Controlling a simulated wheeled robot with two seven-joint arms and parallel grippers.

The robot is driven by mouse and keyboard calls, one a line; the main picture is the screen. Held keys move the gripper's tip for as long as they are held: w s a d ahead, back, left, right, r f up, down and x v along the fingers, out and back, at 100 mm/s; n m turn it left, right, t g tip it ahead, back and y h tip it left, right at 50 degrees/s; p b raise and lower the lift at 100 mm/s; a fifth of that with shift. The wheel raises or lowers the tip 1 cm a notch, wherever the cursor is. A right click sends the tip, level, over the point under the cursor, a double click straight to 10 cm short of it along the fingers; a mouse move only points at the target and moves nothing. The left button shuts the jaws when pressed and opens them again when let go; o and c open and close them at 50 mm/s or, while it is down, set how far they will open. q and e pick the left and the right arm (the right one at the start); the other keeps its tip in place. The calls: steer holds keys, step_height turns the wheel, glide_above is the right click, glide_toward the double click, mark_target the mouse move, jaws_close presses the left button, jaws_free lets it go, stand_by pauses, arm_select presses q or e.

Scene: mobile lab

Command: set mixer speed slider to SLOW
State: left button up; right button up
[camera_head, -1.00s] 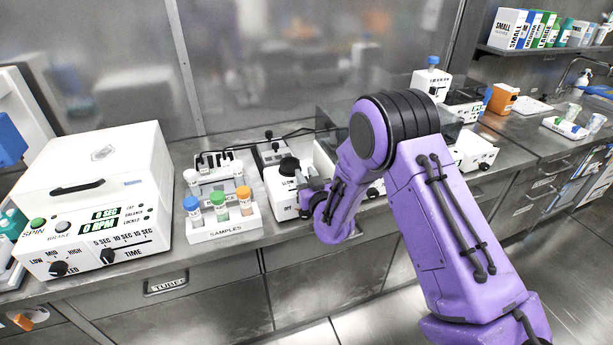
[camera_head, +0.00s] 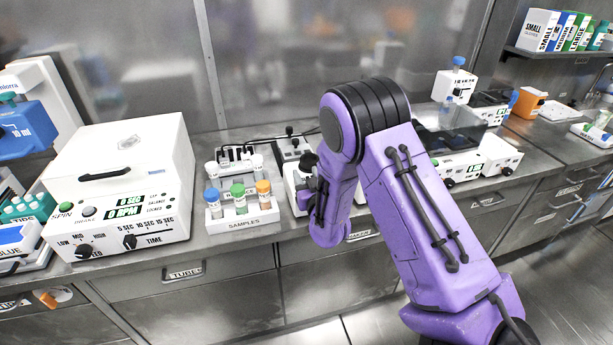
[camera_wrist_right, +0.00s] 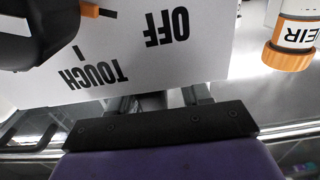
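The mixer (camera_head: 291,188) is a white box just right of the sample rack, mostly hidden behind my right arm in the head view. In the right wrist view its white panel (camera_wrist_right: 205,55) shows close up and upside down, with the words OFF and TOUCH. A dark rounded part (camera_wrist_right: 40,35) covers the panel's upper left corner there. My left gripper is not in view.
The sample rack (camera_head: 247,222) with coloured-cap tubes stands close left of the mixer. An orange-capped tube (camera_wrist_right: 290,45) shows beside the panel in the wrist view. A large white centrifuge (camera_head: 125,165) stands farther left. More white devices (camera_head: 460,165) stand to the right.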

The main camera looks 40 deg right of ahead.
steer(key=b+v, duration=0.2)
steer(key=v, duration=0.8)
steer(key=shift+s+a+b, duration=0.15)
steer(key=shift+s+b, duration=0.1)
steer(key=shift+b, duration=0.05)
